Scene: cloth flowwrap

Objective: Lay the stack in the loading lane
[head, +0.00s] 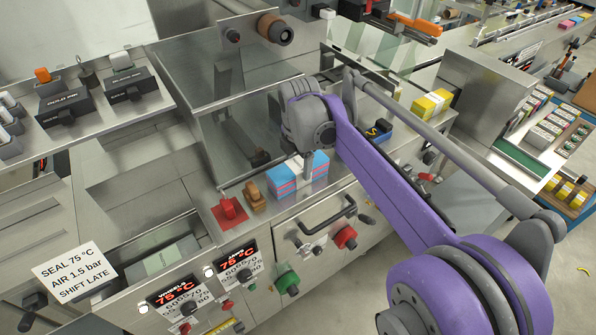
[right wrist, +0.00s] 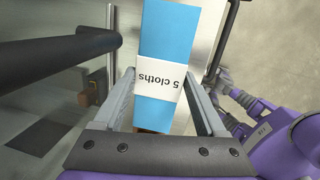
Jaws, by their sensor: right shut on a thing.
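The stack (head: 283,182) is a small block of folded cloths, blue on top with pink layers at its sides. A white paper band wraps its middle. In the right wrist view the blue stack (right wrist: 168,35) fills the space between the two fingers, and the band reads "5 cloths". My right gripper (head: 308,167) points down and is shut on the stack, above the machine's front ledge. I cannot tell whether the stack touches the ledge. I cannot tell for certain which part is the loading lane. My left gripper is not in view.
A red clamp-like part (head: 229,210) and a brown block (head: 254,196) stand just left of the stack. A black handle (head: 330,217) and red and green knobs sit on the front panel below. A yellow banded stack (head: 431,104) lies further right.

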